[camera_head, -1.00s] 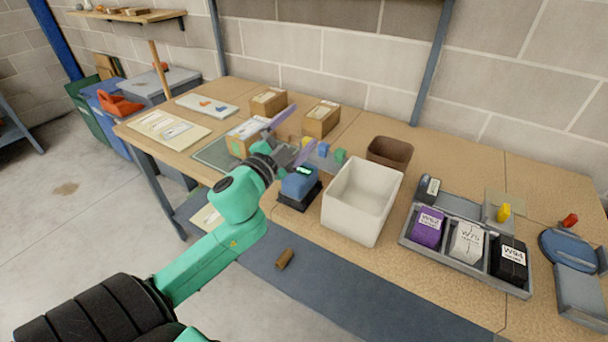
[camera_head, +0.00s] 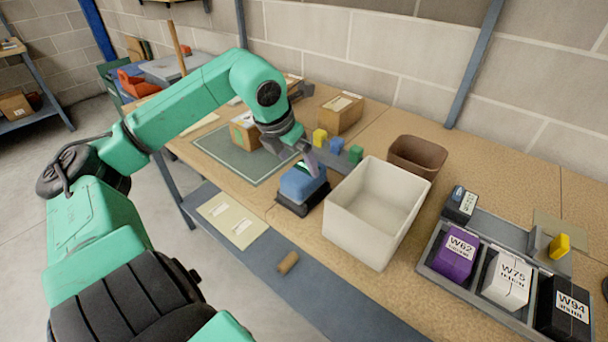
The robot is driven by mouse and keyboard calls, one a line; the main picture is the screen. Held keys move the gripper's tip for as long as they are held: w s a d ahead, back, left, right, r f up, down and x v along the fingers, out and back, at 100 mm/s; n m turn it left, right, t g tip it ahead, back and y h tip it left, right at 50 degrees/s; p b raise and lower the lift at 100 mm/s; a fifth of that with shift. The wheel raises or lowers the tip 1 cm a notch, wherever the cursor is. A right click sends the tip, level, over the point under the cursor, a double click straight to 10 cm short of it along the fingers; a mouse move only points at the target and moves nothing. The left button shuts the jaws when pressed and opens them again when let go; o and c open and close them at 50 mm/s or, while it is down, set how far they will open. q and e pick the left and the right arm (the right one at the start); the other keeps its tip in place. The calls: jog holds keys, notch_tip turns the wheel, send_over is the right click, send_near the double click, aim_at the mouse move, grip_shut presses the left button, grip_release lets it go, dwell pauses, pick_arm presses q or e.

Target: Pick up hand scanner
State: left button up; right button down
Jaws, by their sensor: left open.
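The hand scanner appears to be the blue device (camera_head: 300,186) resting on a black base on the bench, just left of the white bin. Nothing shows between the fingers. My right gripper is not in view.
The white bin (camera_head: 342,222) stands close on the device's right, with a brown bin (camera_head: 417,156) behind it. Small yellow, blue and green blocks (camera_head: 337,145) and a cardboard box (camera_head: 341,113) are behind. A grey tray (camera_head: 468,312) holds labelled packs at right.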

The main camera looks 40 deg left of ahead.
aim_at(301, 171)
pick_arm(q)
jog(key=p+x, duration=0.2)
jog(key=x, duration=0.2)
jog(key=shift+w, duration=0.1)
jog(key=shift+b+x, duration=0.3)
jog(key=shift+x, duration=0.55)
jog(key=shift+w+f, duration=0.15)
jog(key=shift+f, duration=0.35)
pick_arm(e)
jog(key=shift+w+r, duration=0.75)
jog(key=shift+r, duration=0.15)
pick_arm(q)
jog(key=shift+f+b, duration=0.2)
jog(key=shift+b, duration=0.25)
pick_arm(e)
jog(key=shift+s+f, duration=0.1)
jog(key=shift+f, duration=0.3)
pick_arm(q)
jog(key=shift+c, duration=0.3)
jog(key=c, duration=1.4)
